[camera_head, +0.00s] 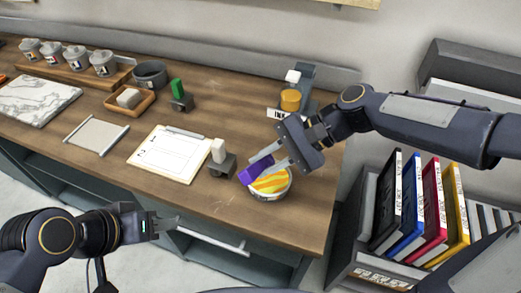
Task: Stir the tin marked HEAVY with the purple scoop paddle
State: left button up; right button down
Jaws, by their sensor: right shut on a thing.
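A round tin (269,196) with swirled yellow and orange contents stands near the front edge of the bench. I cannot read a marking on it. The purple scoop paddle (256,170) is at the tin's upper left, overlapping its rim in the camera_head view. My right gripper (268,160) is shut on the paddle, just above the tin. How deep the paddle's lower end reaches into the contents is hidden. My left gripper (168,226) is in front of the bench, away from the tin and apparently empty; its finger gap is unclear.
A small stand with a pale top (219,158) is close left of the tin. A bottle unit with an amber jar (291,99) stands behind. A white sheet (167,153) lies left. Coloured binders (432,210) stand in a rack at right. Lidded pots (103,63) line the back left.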

jog(key=shift+s+d+f, duration=0.1)
jog(key=shift+s+f, duration=0.05)
jog(key=shift+f, duration=0.25)
jog(key=f+b, duration=0.2)
jog(key=w+f+b, duration=0.1)
jog(key=f, duration=0.2)
jog(key=w+f+b, duration=0.1)
jog(key=f+b, duration=0.1)
jog(key=shift+w+d+f+b, duration=0.2)
jog(key=shift+d+f+b, duration=0.1)
jog(key=shift+d+b, duration=0.05)
jog(key=shift+s, duration=0.1)
